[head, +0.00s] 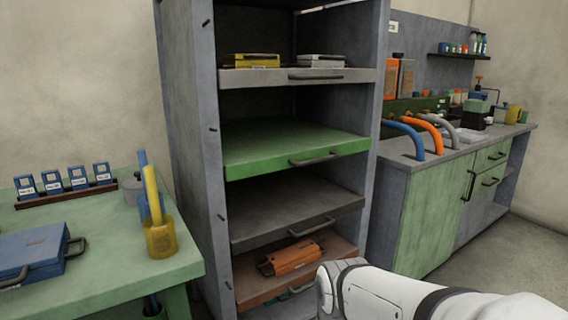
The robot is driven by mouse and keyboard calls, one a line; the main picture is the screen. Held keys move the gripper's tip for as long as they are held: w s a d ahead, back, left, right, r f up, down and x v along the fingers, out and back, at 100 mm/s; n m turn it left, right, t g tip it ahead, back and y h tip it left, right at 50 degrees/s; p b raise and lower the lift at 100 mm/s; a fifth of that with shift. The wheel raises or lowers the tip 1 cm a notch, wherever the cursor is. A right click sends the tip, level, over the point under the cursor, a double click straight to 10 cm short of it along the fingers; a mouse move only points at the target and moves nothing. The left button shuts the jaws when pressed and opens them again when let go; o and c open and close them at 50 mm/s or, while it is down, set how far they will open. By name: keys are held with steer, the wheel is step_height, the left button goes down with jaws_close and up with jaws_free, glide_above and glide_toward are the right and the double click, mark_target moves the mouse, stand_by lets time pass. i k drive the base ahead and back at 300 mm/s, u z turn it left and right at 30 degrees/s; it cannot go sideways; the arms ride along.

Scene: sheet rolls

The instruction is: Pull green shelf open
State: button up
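The green shelf (282,142) is a flat, empty sliding board in the tall grey rack, below the light grey shelf and above a dark grey one. Its dark bar handle (315,159) is on the front edge, right of the middle. The front edge lies roughly in line with the shelves around it. My white arm reaches in from the bottom right, in front of the rack's lowest part. My gripper is not visible, so its opening cannot be seen.
The light grey shelf (290,78) holds a yellow and a grey case. An orange case (292,257) lies on the brown shelf (262,290). A green table (110,258) stands left, a counter (485,140) with hoses right. Space before the green shelf looks clear.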

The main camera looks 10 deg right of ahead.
mark_target(251, 147)
steer(key=u, duration=0.15)
steer(key=i, duration=0.9)
steer(key=z, duration=0.05)
